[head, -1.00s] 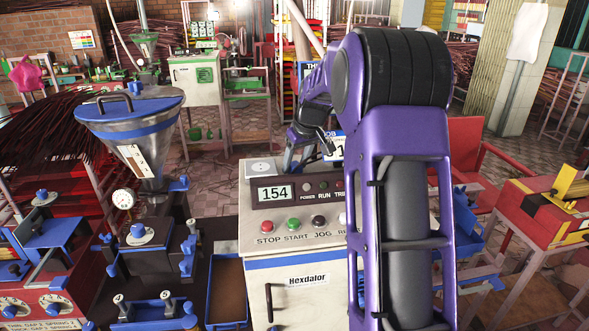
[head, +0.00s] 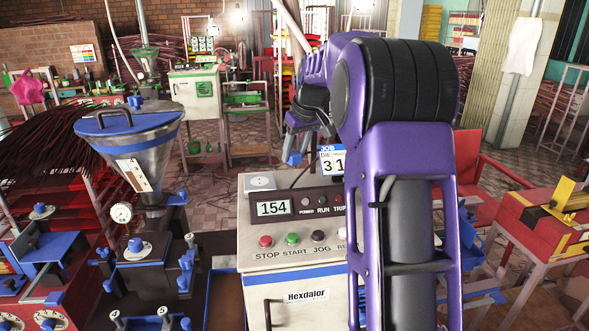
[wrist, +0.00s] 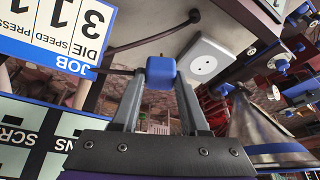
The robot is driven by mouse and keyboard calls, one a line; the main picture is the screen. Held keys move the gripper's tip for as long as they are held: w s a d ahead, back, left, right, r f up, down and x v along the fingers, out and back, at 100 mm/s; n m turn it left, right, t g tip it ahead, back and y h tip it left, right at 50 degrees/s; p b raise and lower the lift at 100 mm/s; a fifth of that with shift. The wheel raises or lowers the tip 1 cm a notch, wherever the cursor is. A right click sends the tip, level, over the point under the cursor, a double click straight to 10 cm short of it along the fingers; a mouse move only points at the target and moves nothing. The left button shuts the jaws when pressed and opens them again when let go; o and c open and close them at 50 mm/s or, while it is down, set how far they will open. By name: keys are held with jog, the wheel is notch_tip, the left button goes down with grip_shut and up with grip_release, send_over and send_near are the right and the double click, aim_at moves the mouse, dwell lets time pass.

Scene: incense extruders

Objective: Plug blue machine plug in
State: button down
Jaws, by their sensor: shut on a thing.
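My gripper (wrist: 158,100) is shut on a small blue plug (wrist: 161,72), held between its two grey fingertips in the wrist view. A dark cable runs beside the plug on the left. A white square socket plate (wrist: 205,63) with a round two-hole outlet lies just right of the plug, and the plug is apart from it. In the head view the socket (head: 260,182) sits on the sloped top of the pale Hexdalor cabinet (head: 290,258).
A job card (head: 333,160) stands behind the cabinet, close to my gripper. A display and several buttons (head: 291,238) are on the cabinet's front. A blue-rimmed steel hopper (head: 140,150) stands at left, and a red machine (head: 550,215) at right.

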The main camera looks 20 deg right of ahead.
jog(key=shift+r, duration=1.3)
jog(key=shift+a, duration=0.1)
jog(key=w+a+m+h, duration=0.1)
jog(key=a+m, duration=0.3)
jog(key=a, duration=0.4)
jog(key=shift+w+a+f+m+h, duration=0.3)
jog(key=shift+w+a+h, duration=0.1)
jog(key=shift+w, duration=0.25)
jog(key=shift+f, duration=0.1)
jog(key=shift+f, duration=1)
jog(key=shift+f+b, duration=1.3)
jog(key=shift+f, duration=0.5)
jog(key=shift+p, duration=0.5)
